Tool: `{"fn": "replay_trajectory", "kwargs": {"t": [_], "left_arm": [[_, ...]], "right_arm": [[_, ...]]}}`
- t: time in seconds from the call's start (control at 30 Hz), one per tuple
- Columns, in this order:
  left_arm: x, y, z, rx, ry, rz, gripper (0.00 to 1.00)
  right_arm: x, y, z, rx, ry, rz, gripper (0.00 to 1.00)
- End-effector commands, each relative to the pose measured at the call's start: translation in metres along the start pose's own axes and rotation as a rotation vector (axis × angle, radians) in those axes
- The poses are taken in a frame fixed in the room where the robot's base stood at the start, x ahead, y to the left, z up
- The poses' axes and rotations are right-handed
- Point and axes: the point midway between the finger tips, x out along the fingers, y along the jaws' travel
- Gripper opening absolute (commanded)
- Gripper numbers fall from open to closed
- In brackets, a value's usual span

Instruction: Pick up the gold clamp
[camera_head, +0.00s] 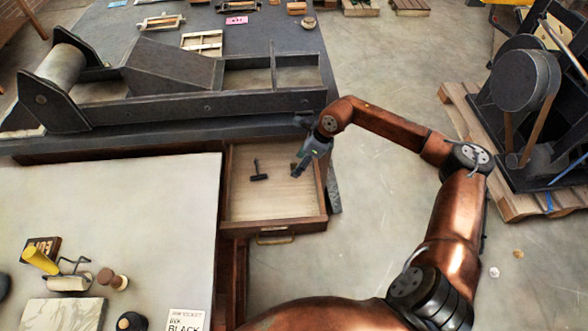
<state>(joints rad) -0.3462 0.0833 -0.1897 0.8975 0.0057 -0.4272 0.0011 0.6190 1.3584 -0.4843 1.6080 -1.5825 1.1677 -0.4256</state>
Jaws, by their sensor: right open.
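My right gripper (298,169) reaches down over the right side of an open wooden drawer (245,205). It is small and dark in the head view, with its fingers open. A black T-shaped piece (258,171) lies in the drawer to the left of the gripper, apart from it. I cannot make out a clearly gold clamp; the gripper covers a little of the drawer's right side. My left gripper is not in view.
A dark press bed (180,108) stands behind the drawer. A pale table (120,200) at left holds a roller (68,282), a yellow-handled tool (40,260) and an ink label card (186,321). A machine on a pallet (525,90) stands at right, with open floor between.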

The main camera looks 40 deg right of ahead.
Motion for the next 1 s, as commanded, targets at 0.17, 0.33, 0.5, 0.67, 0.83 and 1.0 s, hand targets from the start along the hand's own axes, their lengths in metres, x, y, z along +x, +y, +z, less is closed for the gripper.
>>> {"fn": "replay_trajectory", "kwargs": {"t": [0.17, 0.33, 0.5, 0.67, 0.83, 1.0], "left_arm": [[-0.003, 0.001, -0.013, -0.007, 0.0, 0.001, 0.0], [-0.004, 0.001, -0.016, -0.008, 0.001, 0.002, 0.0], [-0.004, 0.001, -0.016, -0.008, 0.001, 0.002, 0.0], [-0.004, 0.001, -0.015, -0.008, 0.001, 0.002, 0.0], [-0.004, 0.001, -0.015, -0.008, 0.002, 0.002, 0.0], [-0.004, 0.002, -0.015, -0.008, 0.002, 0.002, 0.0]], "right_arm": [[0.02, 0.0, 0.0, -0.001, -0.001, 0.0, 0.54], [0.021, 0.0, 0.001, -0.001, -0.001, -0.002, 0.54], [0.021, 0.0, 0.001, -0.001, -0.001, -0.002, 0.49], [0.021, 0.0, 0.0, -0.001, -0.001, -0.002, 0.38], [0.021, 0.0, 0.0, -0.001, 0.0, -0.002, 0.27], [0.021, 0.0, 0.0, -0.001, 0.0, -0.001, 0.15]]}}
